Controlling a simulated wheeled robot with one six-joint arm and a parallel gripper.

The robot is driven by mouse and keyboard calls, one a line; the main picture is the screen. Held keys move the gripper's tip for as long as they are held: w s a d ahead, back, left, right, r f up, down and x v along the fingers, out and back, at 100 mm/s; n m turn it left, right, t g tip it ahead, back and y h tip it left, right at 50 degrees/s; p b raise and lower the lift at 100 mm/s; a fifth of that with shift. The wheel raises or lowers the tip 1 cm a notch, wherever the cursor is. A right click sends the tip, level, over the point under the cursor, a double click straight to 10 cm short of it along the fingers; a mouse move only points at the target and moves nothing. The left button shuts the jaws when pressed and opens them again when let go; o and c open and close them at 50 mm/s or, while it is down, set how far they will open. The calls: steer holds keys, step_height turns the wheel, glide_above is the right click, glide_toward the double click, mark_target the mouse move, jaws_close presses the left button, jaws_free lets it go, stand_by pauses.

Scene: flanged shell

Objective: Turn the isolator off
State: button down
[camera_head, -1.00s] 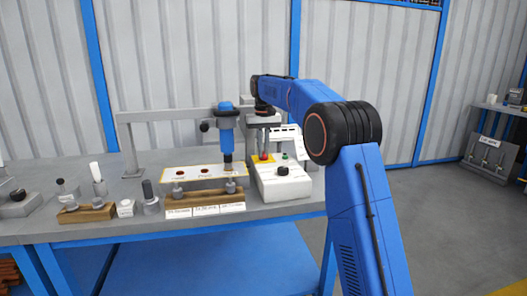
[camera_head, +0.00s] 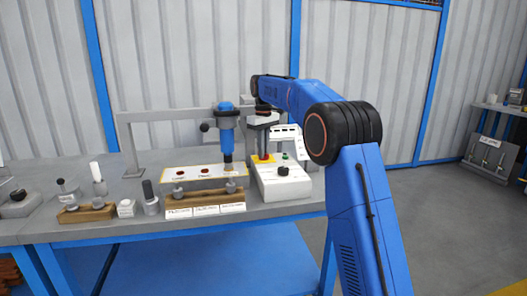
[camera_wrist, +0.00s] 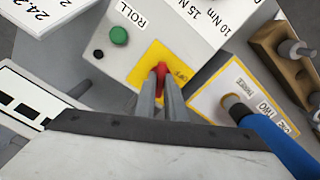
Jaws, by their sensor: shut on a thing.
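The isolator is a red handle (camera_wrist: 161,68) on a yellow plate (camera_wrist: 147,62), set on a grey-white control box (camera_wrist: 190,30). One printed word, which looks like "OFF", is on the plate beside the handle. In the head view the yellow plate (camera_head: 262,159) shows at the back left of the box (camera_head: 285,188). My gripper (camera_wrist: 161,82) is shut on the red handle from above, with a finger on each side. The fingers hide part of the handle, so its exact angle is hard to tell.
A green button (camera_wrist: 119,36) sits close to the yellow plate. A black knob (camera_head: 283,170) is on the box's front. Small parts stand on the bench to the left.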

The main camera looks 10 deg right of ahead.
steer(key=n, duration=1.1)
steer(key=shift+n, duration=0.3)
stand_by(0.4)
steer(key=c, duration=1.8)
jaws_free()
